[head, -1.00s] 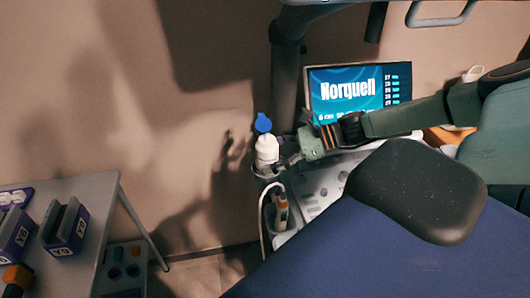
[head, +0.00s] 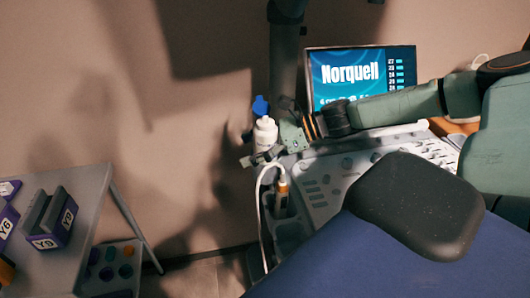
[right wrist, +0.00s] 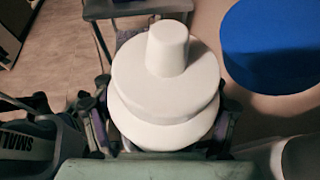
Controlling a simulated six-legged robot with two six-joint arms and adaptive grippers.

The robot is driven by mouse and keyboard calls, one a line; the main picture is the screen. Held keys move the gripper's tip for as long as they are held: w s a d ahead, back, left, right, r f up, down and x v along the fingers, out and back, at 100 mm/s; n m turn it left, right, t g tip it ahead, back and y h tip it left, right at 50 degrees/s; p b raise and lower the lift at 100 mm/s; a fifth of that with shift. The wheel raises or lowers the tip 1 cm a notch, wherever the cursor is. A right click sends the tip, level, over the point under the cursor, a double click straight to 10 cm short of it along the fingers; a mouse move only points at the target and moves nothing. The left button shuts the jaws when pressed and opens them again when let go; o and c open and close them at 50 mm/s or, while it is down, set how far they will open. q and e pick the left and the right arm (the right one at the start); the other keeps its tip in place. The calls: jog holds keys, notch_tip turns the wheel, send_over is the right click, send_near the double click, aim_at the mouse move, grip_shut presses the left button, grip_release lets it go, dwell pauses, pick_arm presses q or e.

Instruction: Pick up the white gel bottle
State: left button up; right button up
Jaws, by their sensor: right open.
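The white gel bottle (head: 265,133) stands upright beside the ultrasound console, with a blue-topped item (head: 261,106) just behind it. In the right wrist view the white bottle (right wrist: 165,90) fills the middle, its nozzle towards the camera. My right gripper (head: 264,158) reaches in from the right, low at the bottle. In the right wrist view its fingers (right wrist: 163,118) are open, one on each side of the bottle. Whether they touch it is hard to tell. The bottle's lower part is hidden. The blue top (right wrist: 270,45) shows at the right there. My left gripper is not in view.
The console's screen (head: 360,75) and its control panel (head: 330,185) are right of the bottle. A probe (head: 282,193) with a white cable hangs just below my gripper. A grey table (head: 85,200) with labelled boxes stands at the left.

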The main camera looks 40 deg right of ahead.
jog(key=shift+w+d+f, duration=0.1)
jog(key=c, duration=1.5)
grip_shut()
